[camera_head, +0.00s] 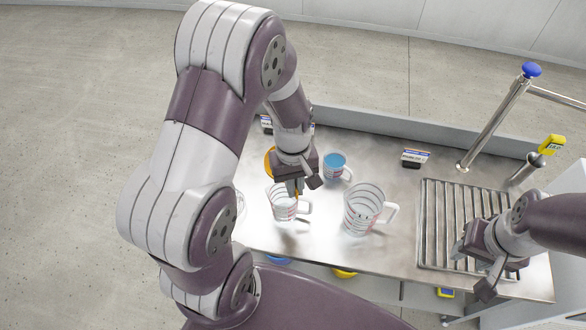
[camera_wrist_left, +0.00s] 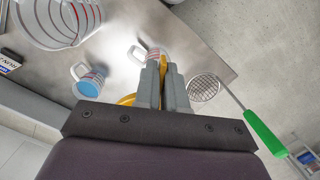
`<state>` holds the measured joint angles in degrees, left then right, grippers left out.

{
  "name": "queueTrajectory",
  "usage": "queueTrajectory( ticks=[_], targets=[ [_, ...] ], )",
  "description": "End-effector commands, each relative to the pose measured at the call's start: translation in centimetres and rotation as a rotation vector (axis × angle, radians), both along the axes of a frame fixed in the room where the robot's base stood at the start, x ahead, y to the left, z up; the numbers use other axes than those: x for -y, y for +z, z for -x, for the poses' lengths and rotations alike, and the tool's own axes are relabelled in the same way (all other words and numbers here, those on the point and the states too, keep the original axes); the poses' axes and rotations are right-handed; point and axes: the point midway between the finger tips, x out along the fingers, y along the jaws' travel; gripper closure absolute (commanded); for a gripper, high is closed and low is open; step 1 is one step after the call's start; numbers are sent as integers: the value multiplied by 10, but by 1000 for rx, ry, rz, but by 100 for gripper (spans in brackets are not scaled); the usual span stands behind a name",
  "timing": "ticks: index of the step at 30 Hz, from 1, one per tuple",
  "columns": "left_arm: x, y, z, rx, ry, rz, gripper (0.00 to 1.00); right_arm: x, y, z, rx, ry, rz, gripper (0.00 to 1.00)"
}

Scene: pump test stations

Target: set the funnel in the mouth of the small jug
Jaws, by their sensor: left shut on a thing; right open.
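My left gripper (camera_head: 294,188) is shut on the orange-yellow funnel (camera_head: 270,160). The wrist and fingers hide most of the funnel; in the left wrist view its curved edge (camera_wrist_left: 126,100) shows beside the fingers (camera_wrist_left: 163,72). The small clear jug (camera_head: 283,208), with red markings and a handle on its right, stands upright directly below the left gripper. In the left wrist view the jug (camera_wrist_left: 140,52) is partly behind the fingers. I cannot tell whether the funnel touches it. My right gripper (camera_head: 474,270) is open and empty over the drain grid.
A larger clear jug (camera_head: 362,210) stands right of the small jug. A cup with blue contents (camera_head: 335,162) stands behind. A strainer with a green handle (camera_wrist_left: 264,131) lies to the side. The slatted drain grid (camera_head: 440,215) and metal posts (camera_head: 495,122) are at right.

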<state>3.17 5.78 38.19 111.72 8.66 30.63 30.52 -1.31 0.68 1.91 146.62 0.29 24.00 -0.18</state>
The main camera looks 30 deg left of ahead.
Motion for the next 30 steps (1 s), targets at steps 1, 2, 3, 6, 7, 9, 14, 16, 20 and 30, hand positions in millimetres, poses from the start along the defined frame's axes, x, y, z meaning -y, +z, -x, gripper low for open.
queueTrajectory(
  ticks=[1, 2, 3, 6, 7, 9, 14, 16, 20, 30],
  targets=[
    [0, -3, 0, 3, 19, 0, 100, 0, -2, 0, -1, 0, 0, 57],
    [0, -3, -1, 5, 30, -1, 100, 0, -3, 1, -1, 0, 0, 57],
    [0, -5, -1, 8, 38, -2, 100, 0, -4, 1, -1, 0, 0, 57],
    [0, -10, -1, 8, 39, -2, 100, 0, -9, 1, -1, 0, 0, 57],
    [0, -12, -1, 8, 39, -2, 100, 0, -11, 1, -1, 0, 0, 57],
    [0, -18, -1, 8, 38, -2, 100, 0, -17, 1, -1, 0, 0, 57],
    [0, -35, -1, 8, 38, -2, 100, 0, -34, 1, -1, 0, 0, 57],
    [0, -42, -1, 9, 38, -3, 100, 0, -42, 1, -1, 0, 0, 57],
    [0, -56, -1, 9, 38, -3, 100, 0, -57, 1, -1, 0, 0, 57],
    [-1, -91, -1, 9, 38, -3, 100, -1, -94, 1, -1, 0, 0, 57]
  ],
)
